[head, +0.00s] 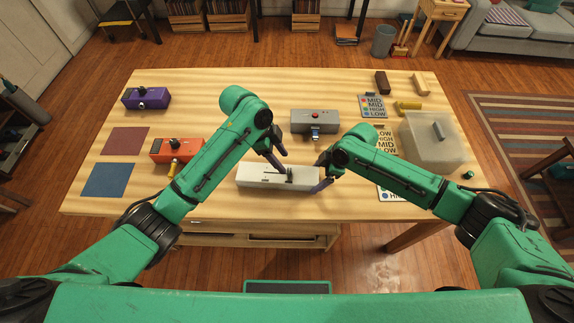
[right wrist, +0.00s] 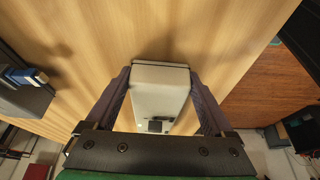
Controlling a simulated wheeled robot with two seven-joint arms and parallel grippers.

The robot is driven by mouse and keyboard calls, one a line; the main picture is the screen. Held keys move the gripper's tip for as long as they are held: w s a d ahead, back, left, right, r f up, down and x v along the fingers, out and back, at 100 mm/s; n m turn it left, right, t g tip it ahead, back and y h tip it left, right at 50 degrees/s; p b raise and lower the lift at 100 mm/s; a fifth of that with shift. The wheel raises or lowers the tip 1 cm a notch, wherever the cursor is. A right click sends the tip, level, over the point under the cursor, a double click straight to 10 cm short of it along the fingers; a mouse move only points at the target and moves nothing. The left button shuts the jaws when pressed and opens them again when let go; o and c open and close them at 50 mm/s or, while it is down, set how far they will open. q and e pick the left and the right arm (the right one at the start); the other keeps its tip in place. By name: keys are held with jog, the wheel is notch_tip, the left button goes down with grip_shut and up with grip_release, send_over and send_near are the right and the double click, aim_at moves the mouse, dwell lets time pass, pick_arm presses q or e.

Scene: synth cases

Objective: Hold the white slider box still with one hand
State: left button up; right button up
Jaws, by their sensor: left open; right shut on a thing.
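The white slider box (head: 258,177) lies near the front middle of the table, with a dark slider part (head: 289,176) on top toward its right end. My right gripper (head: 321,182) is at the box's right end, shut on it. In the right wrist view the box (right wrist: 160,88) sits between the two fingers of the right gripper (right wrist: 161,76). My left gripper (head: 279,163) is open over the box, with its fingers close to the slider. I cannot tell whether it touches the slider.
An orange box (head: 176,150) and a purple box (head: 146,98) are at left, near red (head: 125,141) and blue (head: 109,180) mats. Label cards (head: 373,106) and a translucent case (head: 432,145) are at right.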

pick_arm(q)
jog(key=v, duration=0.6)
jog(key=shift+r, duration=0.4)
jog(key=shift+a, duration=0.15)
pick_arm(e)
jog(key=o, duration=1.3)
jog(key=v, duration=1.2)
pick_arm(q)
notch_tip(320, 180, up, 11)
jog(key=p, duration=1.1)
pick_arm(e)
notch_tip(320, 180, up, 10)
